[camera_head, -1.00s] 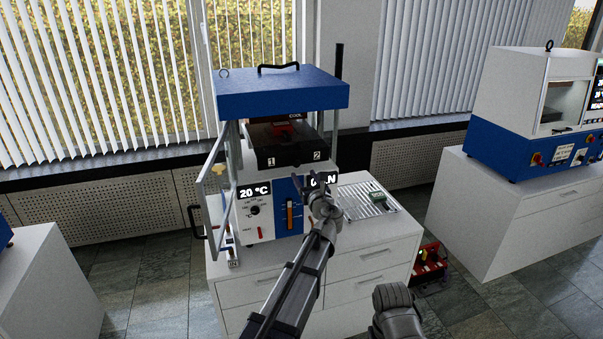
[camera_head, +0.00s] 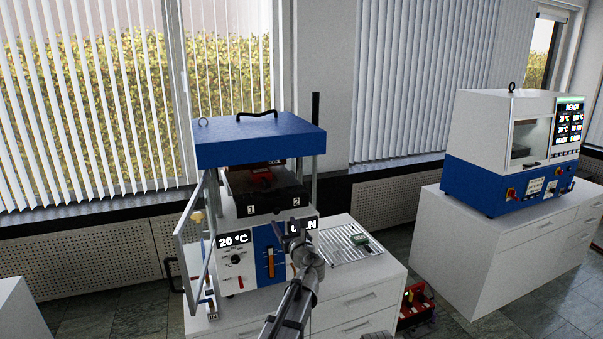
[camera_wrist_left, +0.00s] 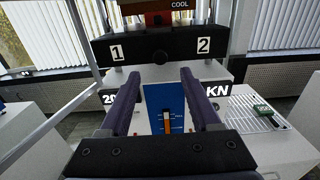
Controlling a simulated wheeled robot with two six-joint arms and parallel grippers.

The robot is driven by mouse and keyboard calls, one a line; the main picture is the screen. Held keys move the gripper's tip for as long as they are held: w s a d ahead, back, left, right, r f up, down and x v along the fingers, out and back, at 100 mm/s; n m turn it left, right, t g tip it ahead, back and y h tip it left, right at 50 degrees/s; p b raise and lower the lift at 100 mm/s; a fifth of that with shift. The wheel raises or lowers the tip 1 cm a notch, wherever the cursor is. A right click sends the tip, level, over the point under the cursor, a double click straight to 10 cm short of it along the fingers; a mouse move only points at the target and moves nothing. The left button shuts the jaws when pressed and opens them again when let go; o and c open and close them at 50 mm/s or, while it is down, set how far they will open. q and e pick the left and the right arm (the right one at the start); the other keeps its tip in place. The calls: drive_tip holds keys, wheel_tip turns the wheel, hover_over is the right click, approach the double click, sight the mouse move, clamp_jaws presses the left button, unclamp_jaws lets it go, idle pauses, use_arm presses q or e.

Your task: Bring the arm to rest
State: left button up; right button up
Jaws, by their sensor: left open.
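My left gripper (camera_head: 294,232) is raised in front of the blue-topped press (camera_head: 258,140) in the head view. It is open and empty. In the left wrist view its two dark fingers (camera_wrist_left: 160,85) stand apart, with the press's front panel and orange-handled lever (camera_wrist_left: 167,122) showing between and below them. The fingers seem apart from the press. The press's glass door (camera_head: 193,240) stands open to the left. Its dark block marked 1 and 2 (camera_head: 268,207) shows inside. My right gripper is not in view; only a dark bit of my own arm shows at the bottom edge.
A metal rack (camera_head: 338,248) with a small green device (camera_head: 361,239) lies right of the press on the white cabinet (camera_head: 392,272). A red toolbox (camera_head: 416,303) stands on the floor. A second press (camera_head: 500,160) stands on another cabinet at right.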

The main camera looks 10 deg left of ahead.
use_arm(q)
drive_tip(key=s+d+f+n+g+h+b, duration=0.1)
drive_tip(key=s+d+f+n+g+h, duration=0.2)
drive_tip(key=s+f+n, duration=0.6)
drive_tip(key=s+d+f+n+g+b, duration=0.2)
drive_tip(key=s+d+f+n+g, duration=0.3)
drive_tip(key=s+f+n, duration=0.4)
drive_tip(key=s+d+f+n+g+h, duration=0.3)
drive_tip(key=s+d+f, duration=0.1)
drive_tip(key=s, duration=0.6)
drive_tip(key=s+d+f+n+g+h, duration=0.2)
drive_tip(key=s+d, duration=0.5)
drive_tip(key=s, duration=0.4)
drive_tip(key=shift+f+n+g+h+b, duration=0.45)
drive_tip(key=shift+f+n+g, duration=0.45)
drive_tip(key=shift+n+g, duration=0.25)
